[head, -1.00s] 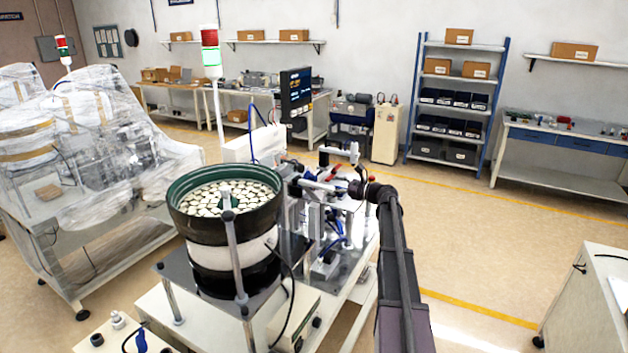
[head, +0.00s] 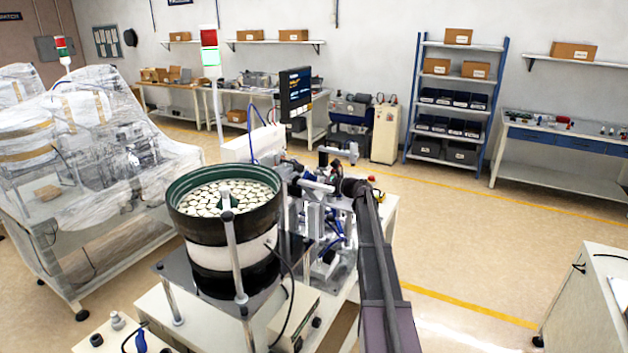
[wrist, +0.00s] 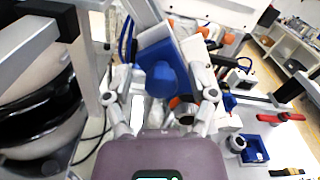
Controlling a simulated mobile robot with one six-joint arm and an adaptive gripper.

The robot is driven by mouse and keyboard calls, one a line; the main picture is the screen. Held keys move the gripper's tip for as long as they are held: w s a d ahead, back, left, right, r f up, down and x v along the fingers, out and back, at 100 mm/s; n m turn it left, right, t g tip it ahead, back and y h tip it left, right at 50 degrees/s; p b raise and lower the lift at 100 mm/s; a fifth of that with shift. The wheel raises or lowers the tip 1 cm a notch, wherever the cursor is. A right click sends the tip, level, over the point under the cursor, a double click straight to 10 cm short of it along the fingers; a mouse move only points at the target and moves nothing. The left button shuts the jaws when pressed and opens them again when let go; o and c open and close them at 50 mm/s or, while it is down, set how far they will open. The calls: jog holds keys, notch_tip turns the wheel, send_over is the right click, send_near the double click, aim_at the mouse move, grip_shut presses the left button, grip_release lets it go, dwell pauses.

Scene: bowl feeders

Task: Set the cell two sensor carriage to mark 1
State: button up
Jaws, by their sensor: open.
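My gripper (wrist: 162,82) is open in the wrist view, its two fingers spread to either side of a blue block with a rounded blue knob (wrist: 164,77). This may be the sensor carriage, but I cannot tell for certain. Nothing is visibly held, and whether the fingers touch the block is unclear. No mark numbers can be read. In the head view my arm reaches over the assembly station behind the bowl feeder (head: 225,225), and its end blends into the machinery there.
The green-rimmed feeder bowl is full of pale discs and stands close left of my arm. In the wrist view a small blue tray (wrist: 254,150) and a red-handled part (wrist: 290,117) lie right. A monitor (head: 295,92) stands behind.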

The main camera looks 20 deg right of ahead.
grip_shut()
jog(key=w+d+f+b, duration=0.4)
jog(key=d+f+b, duration=0.2)
jog(key=f+b, duration=0.3)
jog(key=shift+w+d+f+b, duration=0.3)
jog(key=shift+w+f+b, duration=0.05)
jog(key=shift+w+b, duration=0.1)
dwell(0.3)
jog(key=shift+c, duration=2)
grip_release()
jog(key=o, duration=0.4)
jog(key=shift+w+d+f, duration=0.1)
jog(key=shift+f, duration=0.05)
